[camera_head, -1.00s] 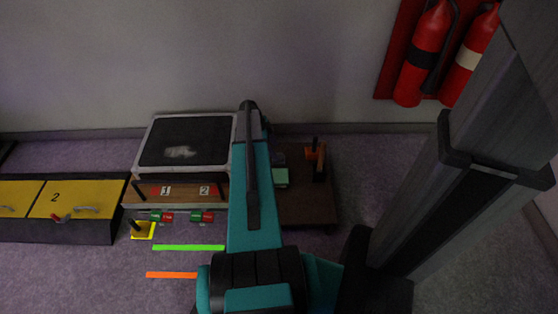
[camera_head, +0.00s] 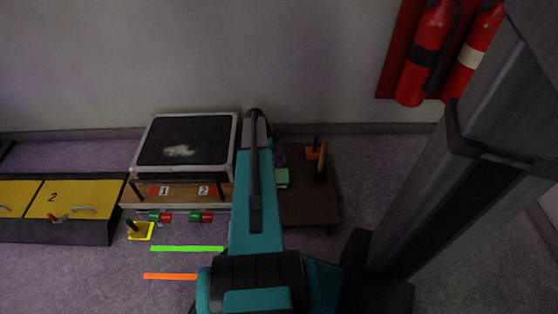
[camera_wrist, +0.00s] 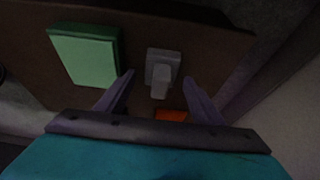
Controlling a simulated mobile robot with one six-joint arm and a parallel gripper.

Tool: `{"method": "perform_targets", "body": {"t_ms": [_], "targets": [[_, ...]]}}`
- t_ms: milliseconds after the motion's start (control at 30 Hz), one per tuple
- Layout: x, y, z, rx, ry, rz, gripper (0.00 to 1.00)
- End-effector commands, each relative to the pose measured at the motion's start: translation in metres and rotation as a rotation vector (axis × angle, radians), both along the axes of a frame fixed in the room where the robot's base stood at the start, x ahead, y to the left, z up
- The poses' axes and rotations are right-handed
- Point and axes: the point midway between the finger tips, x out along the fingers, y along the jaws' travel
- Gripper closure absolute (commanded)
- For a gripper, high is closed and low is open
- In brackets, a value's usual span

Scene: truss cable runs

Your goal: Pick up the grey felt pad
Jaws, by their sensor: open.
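A grey block with a raised lighter grip (camera_wrist: 162,68), which seems to be the grey felt pad, lies on a brown board in the wrist view. My gripper (camera_wrist: 159,77) is open, with one finger on each side of the block in the picture. Nothing is held. I cannot tell how high the fingers are above the board. In the head view my arm hides the gripper, and I cannot make out the pad for sure.
A green block (camera_wrist: 86,55) lies left of the pad on the brown board (camera_head: 305,208). An orange piece (camera_wrist: 171,115) shows between the fingers, nearer my wrist. A dark panel with a white smudge (camera_head: 185,140) and yellow-lidded boxes (camera_head: 68,199) stand to the left.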

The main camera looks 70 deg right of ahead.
Motion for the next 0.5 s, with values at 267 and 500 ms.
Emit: {"method": "perform_targets", "body": {"t_ms": [267, 500], "targets": [[-0.0007, -0.0007, 0.0005, 0.000, 0.000, -0.001, 0.39], [-0.0006, -0.0006, 0.0005, 0.000, 0.000, -0.001, 0.59]]}}
